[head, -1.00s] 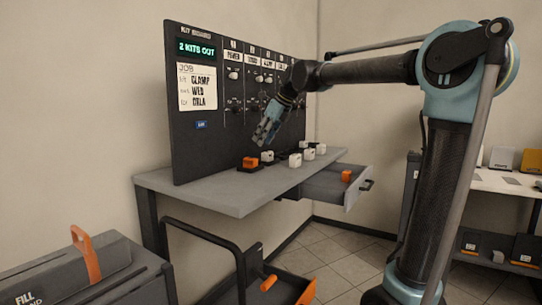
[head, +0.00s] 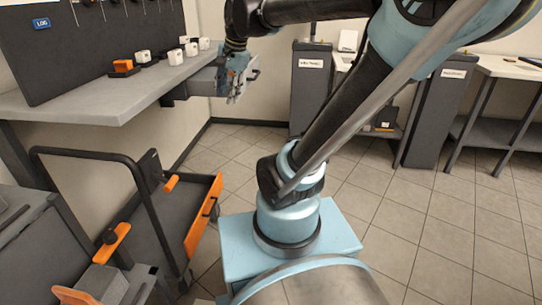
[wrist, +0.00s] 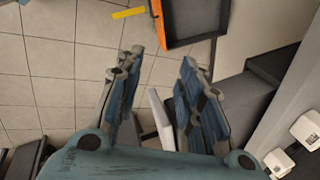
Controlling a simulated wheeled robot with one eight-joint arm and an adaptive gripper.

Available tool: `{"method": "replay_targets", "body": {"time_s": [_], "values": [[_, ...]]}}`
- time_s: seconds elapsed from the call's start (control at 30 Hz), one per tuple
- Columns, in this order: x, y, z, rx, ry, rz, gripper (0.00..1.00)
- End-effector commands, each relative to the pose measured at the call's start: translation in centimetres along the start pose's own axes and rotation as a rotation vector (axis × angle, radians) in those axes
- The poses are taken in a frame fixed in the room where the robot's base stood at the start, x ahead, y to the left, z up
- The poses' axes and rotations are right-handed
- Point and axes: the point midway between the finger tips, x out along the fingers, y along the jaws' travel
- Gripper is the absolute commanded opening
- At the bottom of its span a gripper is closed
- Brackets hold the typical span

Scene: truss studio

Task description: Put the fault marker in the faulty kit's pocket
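My gripper (head: 236,88) hangs at the open bench drawer (head: 203,80) at the bench's right end. In the wrist view my gripper (wrist: 160,95) has its two fingers apart, with a pale edge showing between them that I cannot identify. An orange block (head: 122,66) sits on a dark base on the bench, beside several white blocks (head: 144,57) in a row. I cannot tell which of these is the fault marker or which kit is faulty. My gripper hides much of the drawer's inside.
The grey bench (head: 95,102) stands below the dark kit board (head: 75,40). A cart with an orange-edged tray (head: 196,225) stands in front of it; the tray also shows in the wrist view (wrist: 190,25). Side tables stand at the back right. Tiled floor (head: 400,215) is open at right.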

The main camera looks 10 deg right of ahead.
Motion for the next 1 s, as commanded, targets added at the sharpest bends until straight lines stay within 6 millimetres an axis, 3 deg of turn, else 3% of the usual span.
{"method": "replay_targets", "body": {"time_s": [0.03,0.1,0.3,0.5,0.67,1.0], "values": [[1.0,2.7,0.0,-0.069,0.014,0.018,0.34],[2.3,6.2,0.1,-0.19,0.028,0.046,0.34],[6.5,15.6,1.0,-0.519,0.043,0.138,0.34],[9.6,21.6,2.2,-0.75,0.027,0.205,0.34],[10.6,23.1,2.8,-0.826,0.017,0.226,0.34],[10.6,23.2,2.8,-0.834,0.016,0.227,0.34]]}}
